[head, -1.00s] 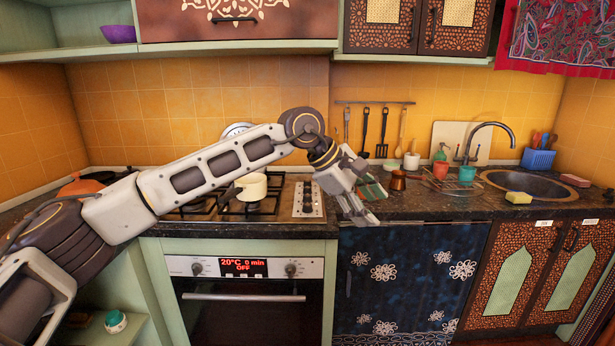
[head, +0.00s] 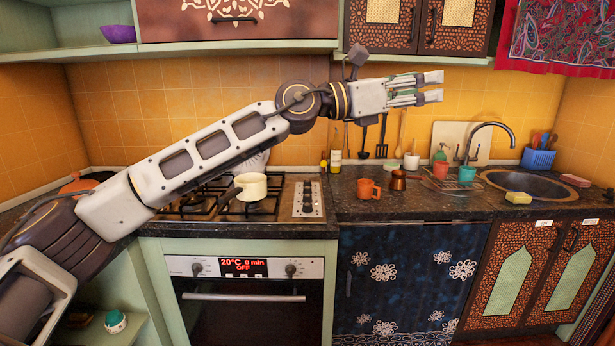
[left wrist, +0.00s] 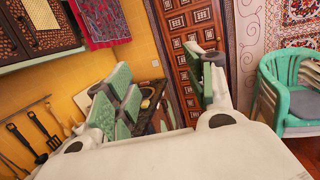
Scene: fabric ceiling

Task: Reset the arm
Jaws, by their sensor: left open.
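My left gripper (head: 432,87) is raised in front of the orange tiled wall, above the counter and right of the stove. It points to the right in the head view and holds nothing. In the left wrist view its green-padded fingers (left wrist: 165,100) are spread apart, with nothing between them. My left arm reaches up across the picture from the lower left, passing in front of the stove. My right gripper is not in either view.
A cream pot (head: 251,187) stands on the stove. An orange mug (head: 368,189) and a copper pot (head: 399,180) stand on the counter (head: 420,208) below the gripper. The faucet (head: 490,130) and sink (head: 530,184) are further right. Cabinets (head: 417,25) hang above.

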